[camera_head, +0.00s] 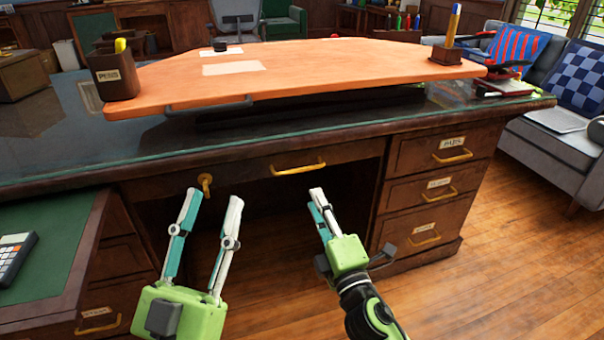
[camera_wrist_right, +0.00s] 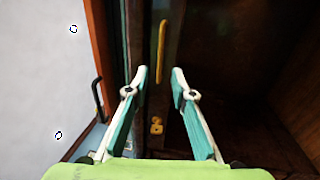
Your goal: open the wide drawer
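The wide drawer (camera_head: 240,176) is the long dark wood front under the desk top, above the knee space. It looks closed. Its brass handle (camera_head: 298,168) is at the middle, and a brass key or knob (camera_head: 205,184) is at its left. My left gripper (camera_head: 212,198) is open and empty, in front of the drawer's left part. My right gripper (camera_head: 316,194) is near and below the handle, apart from it. In the right wrist view my right gripper (camera_wrist_right: 158,78) is open and empty. The handle (camera_wrist_right: 161,52) shows beyond and between its fingertips.
A raised orange wood board (camera_head: 320,70) stands on the desk (camera_head: 60,150), with a pen cup (camera_head: 113,74) at its left. Several labelled side drawers (camera_head: 430,190) are at the right. A green-topped surface (camera_head: 45,225) with a calculator is at the lower left.

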